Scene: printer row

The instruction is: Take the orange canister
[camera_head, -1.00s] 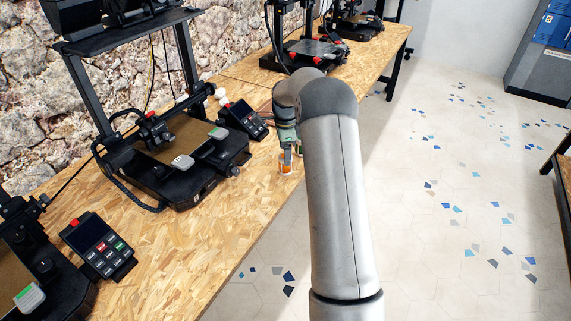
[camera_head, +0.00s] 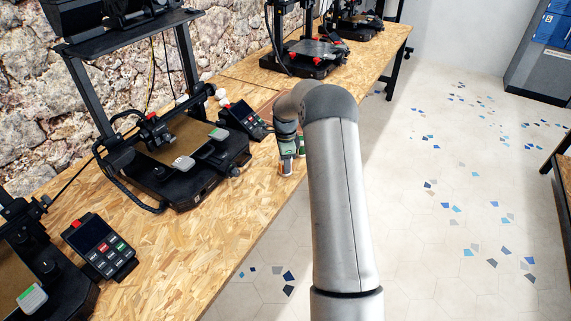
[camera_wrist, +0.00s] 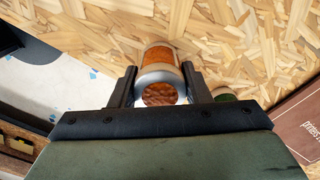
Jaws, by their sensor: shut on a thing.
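The orange canister (camera_wrist: 159,57) is a small cylinder with a pale grey rim band and an orange-brown end facing the camera in the wrist view. My gripper (camera_wrist: 158,78) has one finger on each side of it and is shut on it. In the head view my gripper (camera_head: 287,171) is low at the front edge of the wooden table, and only a sliver of the canister shows there. The canister is at the tabletop; I cannot tell whether it still touches it.
A small green-topped thing (camera_wrist: 225,97) stands close beside the gripper, with a brown printed board (camera_wrist: 299,125) at right. A 3D printer (camera_head: 190,180) and its control panel (camera_head: 243,118) stand left of my arm on the table (camera_head: 200,245). Floor lies beyond the edge.

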